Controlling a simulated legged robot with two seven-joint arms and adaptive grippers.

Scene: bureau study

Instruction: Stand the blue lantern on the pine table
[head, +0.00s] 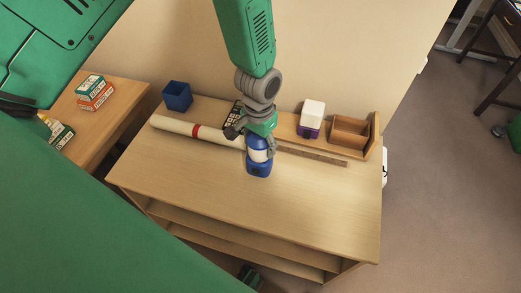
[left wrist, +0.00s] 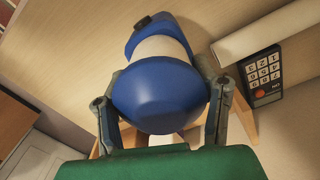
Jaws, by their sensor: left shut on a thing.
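The blue lantern (head: 258,168), with a pale white middle, is upright or nearly so over the light wooden desk top (head: 215,180). My left gripper (head: 259,143) comes down from above and is shut on the lantern's upper part. In the left wrist view the lantern (left wrist: 160,95) fills the space between the two fingers (left wrist: 163,115), its far end toward the top of the picture. I cannot tell whether its base touches the wood. My right gripper is not in view.
Along the desk's back lie a white roll with a red band (head: 195,131), a black keypad (left wrist: 264,75), a ruler (head: 315,157), a blue cup (head: 177,96), a white-and-purple box (head: 311,118) and a wooden organiser (head: 350,132). Small boxes (head: 95,94) stand on a side table (head: 110,112). The desk front is clear.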

